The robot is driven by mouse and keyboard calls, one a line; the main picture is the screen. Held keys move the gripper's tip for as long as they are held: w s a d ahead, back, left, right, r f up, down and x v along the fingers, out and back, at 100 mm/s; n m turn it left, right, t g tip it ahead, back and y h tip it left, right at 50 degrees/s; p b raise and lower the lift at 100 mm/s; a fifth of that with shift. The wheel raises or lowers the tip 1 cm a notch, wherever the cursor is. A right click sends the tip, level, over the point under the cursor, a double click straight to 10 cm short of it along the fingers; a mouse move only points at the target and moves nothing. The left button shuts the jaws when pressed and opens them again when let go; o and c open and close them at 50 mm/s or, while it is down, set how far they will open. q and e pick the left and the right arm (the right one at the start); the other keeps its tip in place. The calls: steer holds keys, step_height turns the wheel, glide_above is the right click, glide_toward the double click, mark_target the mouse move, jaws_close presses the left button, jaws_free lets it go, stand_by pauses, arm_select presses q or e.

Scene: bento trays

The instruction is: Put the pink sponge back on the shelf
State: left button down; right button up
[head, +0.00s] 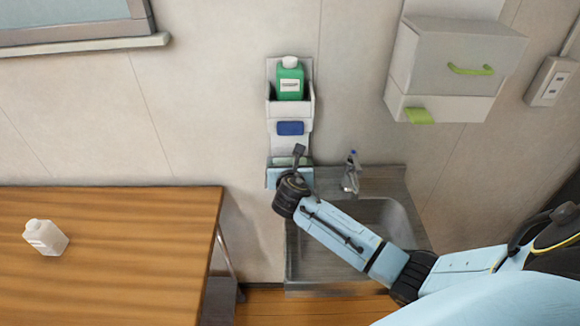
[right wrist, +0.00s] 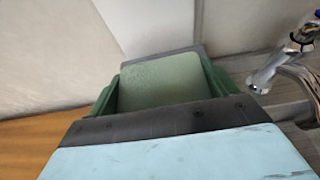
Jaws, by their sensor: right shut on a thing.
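No pink sponge shows in either view. A wall rack (head: 275,125) holds a green bottle (head: 290,80) with a white cap in its upper bin and a blue sponge (head: 290,128) below that. My right gripper (head: 298,158) is at the rack's low end, left of the tap, and partly covers it. In the right wrist view, a pale green thing with darker green sides (right wrist: 160,82) lies between the dark jaw parts, and the gripper is shut on it. Its full shape is hidden. My left gripper is not in view.
A steel sink (head: 380,215) with a tap (head: 350,172) stands right of the rack; the tap is close to the gripper in the right wrist view (right wrist: 300,45). A wooden table (head: 110,270) bears a white bottle (head: 45,237). A cabinet (head: 450,65) hangs upper right.

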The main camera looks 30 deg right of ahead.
steer(key=o, duration=0.9)
steer(key=shift+f, duration=0.1)
steer(key=shift+c, duration=0.2)
steer(key=shift+s+r, duration=0.15)
steer(key=shift+r, duration=0.05)
steer(key=p+v, duration=0.1)
steer(key=v, duration=1)
steer(key=shift+s+a, duration=0.2)
steer(key=shift+s, duration=0.1)
steer(key=shift+r, duration=0.1)
